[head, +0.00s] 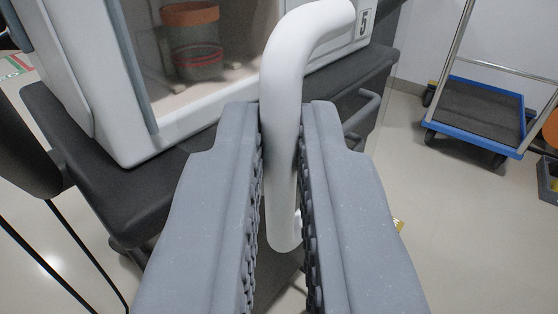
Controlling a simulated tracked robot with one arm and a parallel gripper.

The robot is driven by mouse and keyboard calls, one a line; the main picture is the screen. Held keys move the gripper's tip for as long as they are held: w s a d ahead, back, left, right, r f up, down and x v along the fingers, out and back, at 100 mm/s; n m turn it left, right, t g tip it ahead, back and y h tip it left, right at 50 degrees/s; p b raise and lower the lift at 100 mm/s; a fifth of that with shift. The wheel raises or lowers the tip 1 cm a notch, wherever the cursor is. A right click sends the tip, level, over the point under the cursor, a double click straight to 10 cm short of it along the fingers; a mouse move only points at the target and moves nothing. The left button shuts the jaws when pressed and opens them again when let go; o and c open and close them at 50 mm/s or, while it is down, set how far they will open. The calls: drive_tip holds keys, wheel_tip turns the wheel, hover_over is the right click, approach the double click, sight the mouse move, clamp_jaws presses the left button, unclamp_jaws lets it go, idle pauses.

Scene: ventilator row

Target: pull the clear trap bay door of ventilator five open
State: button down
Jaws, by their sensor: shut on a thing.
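My gripper (284,112) is shut on a white curved handle (283,70), with one ridged grey finger on each side of it. The handle bends at the top toward the right, near a label reading 5 (365,20). Behind it is the white-framed bay (140,140) of the ventilator, with a clear front. Through it I see a jar (193,60) with an orange top and a red ring. The handle and my fingers cover part of the bay's right side. I cannot tell whether the clear door is shut or ajar.
A dark shelf (105,190) runs under the ventilator, with a dark rail (362,112) at its right. A blue-edged trolley (482,115) stands at the back right by the wall. Thin black cables hang at the left.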

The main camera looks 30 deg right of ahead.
drive_tip(key=shift+w+a+r, duration=0.15)
drive_tip(key=shift+w+r, duration=0.05)
drive_tip(key=shift+r, duration=0.05)
drive_tip(key=c, duration=1.6)
unclamp_jaws()
drive_tip(key=shift+o, duration=0.4)
drive_tip(key=shift+f, duration=0.15)
drive_tip(key=shift+s+d+f, duration=0.1)
drive_tip(key=shift+s+d, duration=0.05)
drive_tip(key=shift+d, duration=0.05)
drive_tip(key=shift+s, duration=0.1)
drive_tip(key=p+v, duration=0.5)
drive_tip(key=v, duration=0.8)
drive_tip(key=shift+a, duration=0.2)
